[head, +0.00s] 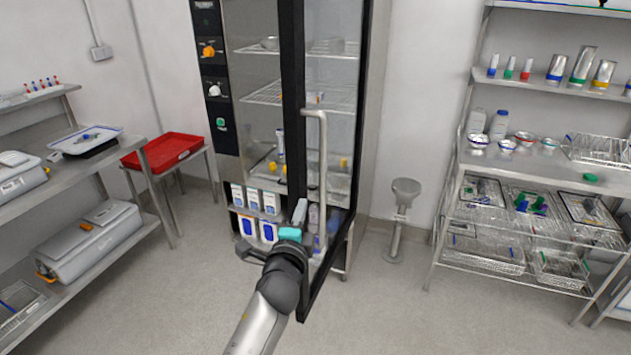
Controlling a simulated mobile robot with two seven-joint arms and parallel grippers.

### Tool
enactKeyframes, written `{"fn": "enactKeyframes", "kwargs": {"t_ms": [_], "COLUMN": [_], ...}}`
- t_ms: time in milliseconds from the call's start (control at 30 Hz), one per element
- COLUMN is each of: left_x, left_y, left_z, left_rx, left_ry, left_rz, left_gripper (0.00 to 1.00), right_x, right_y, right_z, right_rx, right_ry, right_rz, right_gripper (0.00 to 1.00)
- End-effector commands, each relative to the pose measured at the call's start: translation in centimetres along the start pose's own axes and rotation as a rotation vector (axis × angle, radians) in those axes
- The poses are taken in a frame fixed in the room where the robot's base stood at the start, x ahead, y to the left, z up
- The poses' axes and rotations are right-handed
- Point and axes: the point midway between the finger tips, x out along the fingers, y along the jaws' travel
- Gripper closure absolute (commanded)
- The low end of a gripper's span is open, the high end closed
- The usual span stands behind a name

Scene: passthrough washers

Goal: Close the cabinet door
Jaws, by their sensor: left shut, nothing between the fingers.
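The tall cabinet (230,120) stands at the back centre, with a dark control panel on its left. Its glass door (340,95) has a black frame and a long vertical handle (323,170). The door stands ajar, its lower front corner jutting out toward me. Wire shelves with items show inside. My left gripper (300,212) is shut and empty, in front of the lower part of the door near the handle's lower end. I cannot tell whether it touches the door. My right gripper is not in view.
A metal rack (470,165) with bowls and baskets stands at the right. Steel shelves (85,165) with cases stand at the left, beside a red tray (163,151). A grey pedestal (396,225) stands right of the cabinet. The floor (430,315) in front is clear.

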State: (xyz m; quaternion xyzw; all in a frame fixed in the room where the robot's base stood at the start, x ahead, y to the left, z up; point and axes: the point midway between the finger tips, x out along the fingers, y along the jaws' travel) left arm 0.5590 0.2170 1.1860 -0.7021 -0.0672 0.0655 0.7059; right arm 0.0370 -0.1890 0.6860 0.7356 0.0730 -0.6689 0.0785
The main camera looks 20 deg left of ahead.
Motion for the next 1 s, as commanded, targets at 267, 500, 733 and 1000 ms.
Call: {"fn": "enactKeyframes", "kwargs": {"t_ms": [267,500,733,1000], "left_x": [3.5,6.7,8.7,9.4], "left_y": [0.1,0.2,0.3,0.2], "left_z": [-0.1,-0.1,-0.1,-0.1], "left_rx": [-0.004,-0.006,-0.005,-0.005], "left_ry": [0.000,0.001,0.001,0.002], "left_rz": [0.001,0.002,0.003,0.003], "left_gripper": [1.00,1.00,1.00,1.00], "right_x": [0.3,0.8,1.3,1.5], "right_y": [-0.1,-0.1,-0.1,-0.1], "right_z": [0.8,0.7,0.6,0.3], "right_rx": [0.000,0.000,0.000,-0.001], "right_ry": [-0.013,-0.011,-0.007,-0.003], "right_rz": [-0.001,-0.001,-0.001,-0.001], "right_gripper": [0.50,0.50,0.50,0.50]}}
